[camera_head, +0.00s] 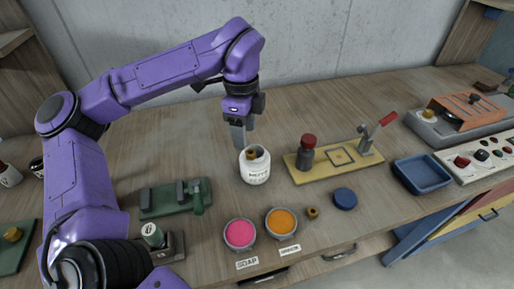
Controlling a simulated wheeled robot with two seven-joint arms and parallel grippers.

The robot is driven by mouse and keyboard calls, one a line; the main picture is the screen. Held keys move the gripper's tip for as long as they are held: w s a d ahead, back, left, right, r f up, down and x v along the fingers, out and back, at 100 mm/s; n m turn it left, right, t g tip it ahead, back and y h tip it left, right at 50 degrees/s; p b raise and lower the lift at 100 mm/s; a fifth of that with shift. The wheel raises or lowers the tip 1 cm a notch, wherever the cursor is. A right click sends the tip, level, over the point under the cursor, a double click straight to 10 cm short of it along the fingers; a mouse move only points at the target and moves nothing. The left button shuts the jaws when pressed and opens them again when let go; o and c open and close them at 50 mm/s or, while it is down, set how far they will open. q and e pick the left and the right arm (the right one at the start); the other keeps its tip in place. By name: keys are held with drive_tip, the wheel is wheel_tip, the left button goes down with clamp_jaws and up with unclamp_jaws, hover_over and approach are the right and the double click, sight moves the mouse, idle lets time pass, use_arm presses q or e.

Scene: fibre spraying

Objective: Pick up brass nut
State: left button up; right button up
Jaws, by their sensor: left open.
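A white jar (255,169) with dark lettering, which seems to read "NUTS", stands upright near the middle of the bench. A brass-coloured piece (252,153) shows in its mouth; it looks like a brass nut, but its shape is too small to make out. My left gripper (239,143) points down just above and slightly left of the jar's mouth. It is open, and nothing shows between its fingers. Another small brass-coloured piece (312,213) lies on the bench right of the orange bowl. My right gripper is not in view.
A yellow board (335,158) with a red-capped bottle and a red-handled lever stands right of the jar. Pink (240,234) and orange (281,222) bowls sit in front. A green vise-like fixture (174,198) is at left. A blue tray (421,174) lies right, a control panel (480,158) beyond.

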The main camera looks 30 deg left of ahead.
sight(249, 152)
use_arm(q)
drive_tip(key=f, duration=0.2)
drive_tip(key=f+p, duration=0.1)
drive_tip(key=f, duration=0.1)
drive_tip(key=w+d+f, duration=0.1)
drive_tip(key=f, duration=0.1)
drive_tip(key=shift+w, duration=0.1)
drive_tip(key=shift+s+r, duration=0.2)
drive_tip(key=shift+s, duration=0.45)
drive_tip(key=c, duration=0.4)
drive_tip(key=shift+w, duration=0.1)
drive_tip(key=c, duration=0.6)
drive_tip(key=shift+w, duration=0.15)
clamp_jaws()
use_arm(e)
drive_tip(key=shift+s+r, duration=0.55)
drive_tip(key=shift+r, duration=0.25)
